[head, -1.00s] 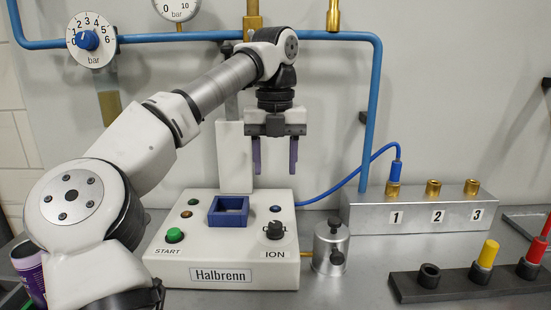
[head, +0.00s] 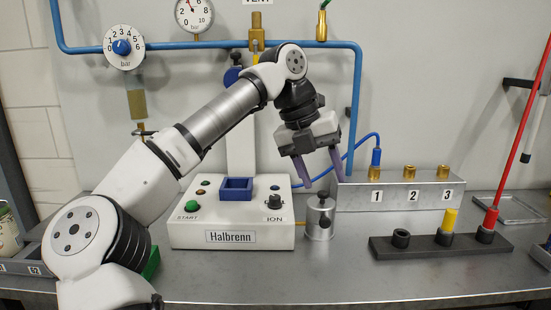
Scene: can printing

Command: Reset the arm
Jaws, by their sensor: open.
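My gripper (head: 316,169) hangs in the air, tilted, its two purple fingers spread and nothing between them. It is in front of the right side of the white Halbrenn machine (head: 190,232) and above the small metal cylinder (head: 320,228). My arm reaches up from the lower left, bent at the elbow. The machine has a blue square holder (head: 236,194), a green START button (head: 191,206) and a black ION knob (head: 274,201). My arm hides part of the bench behind it at left.
A metal manifold (head: 440,196) with ports 1, 2 and 3 stands at right; the blue hose plugs into port 1. A black rack (head: 440,252) holds a yellow plug (head: 450,218) and a red-hosed plug (head: 490,219). A blue pipe (head: 356,110) runs along the wall. The front bench is clear.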

